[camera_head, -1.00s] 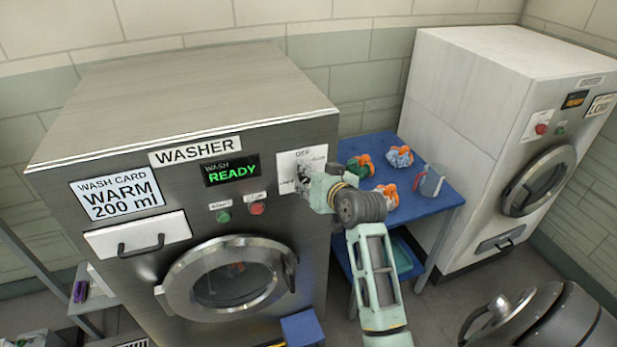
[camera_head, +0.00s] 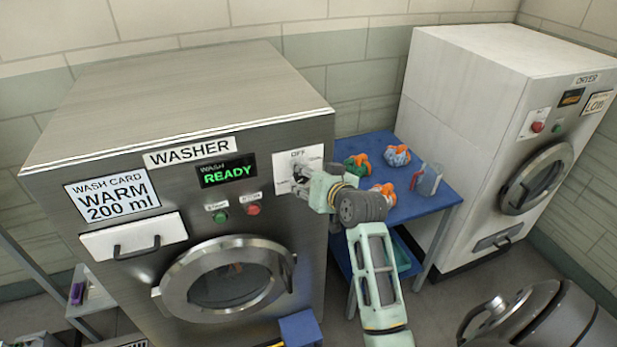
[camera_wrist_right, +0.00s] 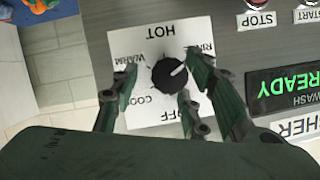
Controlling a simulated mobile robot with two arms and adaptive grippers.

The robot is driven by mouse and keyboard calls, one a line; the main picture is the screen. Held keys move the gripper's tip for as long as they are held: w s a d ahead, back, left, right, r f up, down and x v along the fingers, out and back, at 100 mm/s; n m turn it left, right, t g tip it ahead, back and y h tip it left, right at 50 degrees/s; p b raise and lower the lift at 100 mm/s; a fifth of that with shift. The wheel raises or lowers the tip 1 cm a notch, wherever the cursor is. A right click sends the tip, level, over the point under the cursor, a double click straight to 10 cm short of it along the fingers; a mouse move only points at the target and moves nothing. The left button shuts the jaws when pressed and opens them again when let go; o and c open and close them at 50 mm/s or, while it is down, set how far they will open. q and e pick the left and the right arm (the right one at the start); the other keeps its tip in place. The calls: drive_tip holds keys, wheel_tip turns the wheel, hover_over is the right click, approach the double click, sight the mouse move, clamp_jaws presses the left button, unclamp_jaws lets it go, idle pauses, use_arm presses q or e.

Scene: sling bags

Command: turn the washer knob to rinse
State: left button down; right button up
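The washer (camera_head: 120,110) shows WASH READY on its display (camera_head: 229,171). Its white dial plate (camera_head: 304,155) is at the front's upper right, partly hidden by my right gripper (camera_head: 298,182). In the right wrist view the plate appears upside down, with the black knob (camera_wrist_right: 170,76) in its middle. The knob's white mark points to the picture's upper right, toward the partly hidden label "RIN" (camera_wrist_right: 207,48). HOT, WARM, COOL and OFF also show. My right gripper (camera_wrist_right: 160,78) is open with its fingers either side of the knob; the left-hand finger is clearly apart from it. My left gripper is out of view.
Green and red buttons (camera_head: 237,212), a drawer (camera_head: 135,237) and a round door (camera_head: 228,278) are on the washer front. A blue table (camera_head: 425,200) with cloth bundles and a jug (camera_head: 427,181) stands to the right, before the white dryer (camera_head: 490,120).

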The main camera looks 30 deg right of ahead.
drive_tip(key=shift+a, duration=0.2)
drive_tip(key=v, duration=1.2)
